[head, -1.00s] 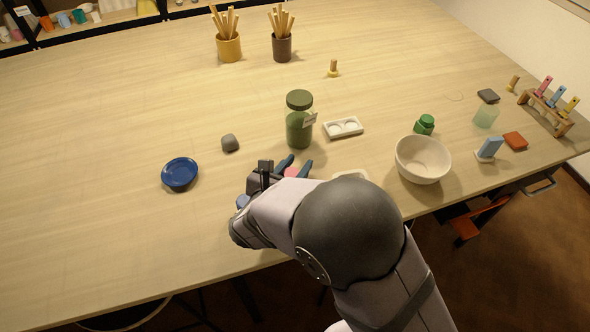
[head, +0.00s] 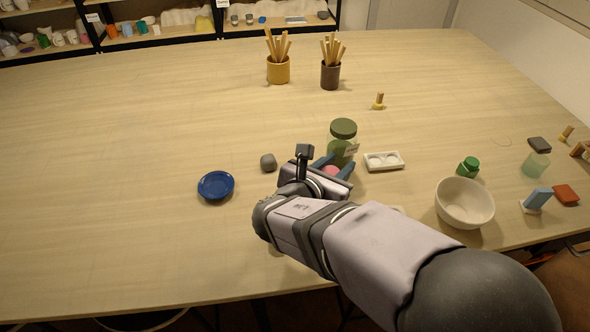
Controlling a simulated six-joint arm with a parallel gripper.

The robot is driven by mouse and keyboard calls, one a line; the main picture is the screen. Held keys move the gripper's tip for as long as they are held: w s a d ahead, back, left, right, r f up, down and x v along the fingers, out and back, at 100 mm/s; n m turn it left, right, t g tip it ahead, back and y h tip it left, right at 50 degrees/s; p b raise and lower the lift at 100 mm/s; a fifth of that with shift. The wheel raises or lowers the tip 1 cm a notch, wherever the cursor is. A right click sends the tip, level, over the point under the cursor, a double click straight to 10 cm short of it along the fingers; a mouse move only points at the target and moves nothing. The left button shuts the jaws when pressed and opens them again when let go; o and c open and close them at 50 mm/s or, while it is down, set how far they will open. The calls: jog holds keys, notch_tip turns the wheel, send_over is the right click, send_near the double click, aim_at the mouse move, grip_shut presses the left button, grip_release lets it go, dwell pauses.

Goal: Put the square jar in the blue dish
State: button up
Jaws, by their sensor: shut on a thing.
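The blue dish (head: 216,186) lies on the table left of my arm and looks empty. My gripper (head: 332,167) points away from me, right of the dish, with its dark blue fingers on both sides of a pink thing (head: 331,171). It is shut on this pink thing, whose shape is mostly hidden, so I cannot tell if it is the square jar. A tall green jar (head: 341,146) with a dark green lid and a label stands just behind the fingers. A small green lidded jar (head: 467,168) stands further right.
A grey lump (head: 268,162) lies between dish and gripper. A white two-hollow tray (head: 384,161) and a cream bowl (head: 464,203) are to the right. Two tool pots (head: 278,70) (head: 330,76) stand at the back. The table left of the dish is clear.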

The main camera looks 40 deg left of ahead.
jog(key=shift+s+a+r, duration=0.1)
jog(key=shift+s+a, duration=0.05)
jog(key=shift+a, duration=0.05)
jog(key=n+g+y+p, duration=0.3)
jog(key=n+g+y, duration=0.1)
jog(key=n+y, duration=0.4)
send_over(217, 186)
jog(key=shift+a+f, duration=0.1)
jog(key=shift+f, duration=3.65)
jog(key=shift+f, duration=0.1)
jog(key=o, duration=1.2)
